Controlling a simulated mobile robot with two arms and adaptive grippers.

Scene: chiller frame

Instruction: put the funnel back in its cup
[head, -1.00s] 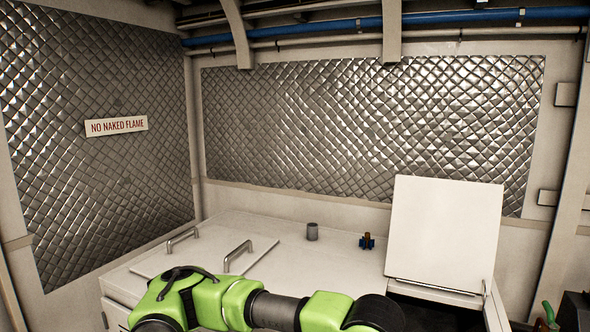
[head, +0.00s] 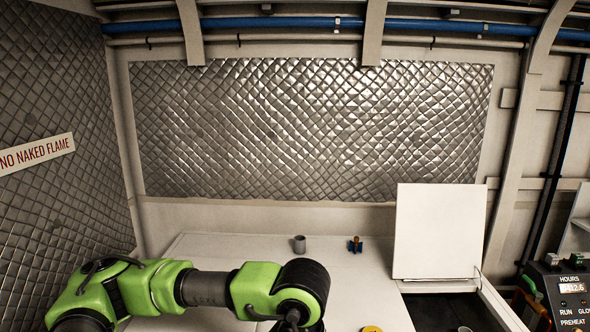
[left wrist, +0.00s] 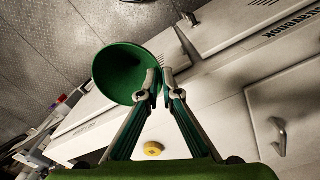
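A green funnel (left wrist: 122,72) shows in the left wrist view, its wide round mouth facing the camera. My left gripper (left wrist: 158,80) is closed on the funnel's edge at its right side. The funnel is clear of the surfaces behind it. A small grey cup (head: 299,244) stands upright at the back of the white worktop in the head view. My left arm crosses the lower left of that view, and its gripper and the funnel cannot be made out there. My right gripper is in neither view.
A blue and brass fitting (head: 355,244) stands right of the cup. A white lid (head: 440,232) stands raised over a dark opening farther right. A yellow round piece (head: 372,329) shows at the bottom edge. A control panel (head: 570,295) is at far right. The worktop around the cup is clear.

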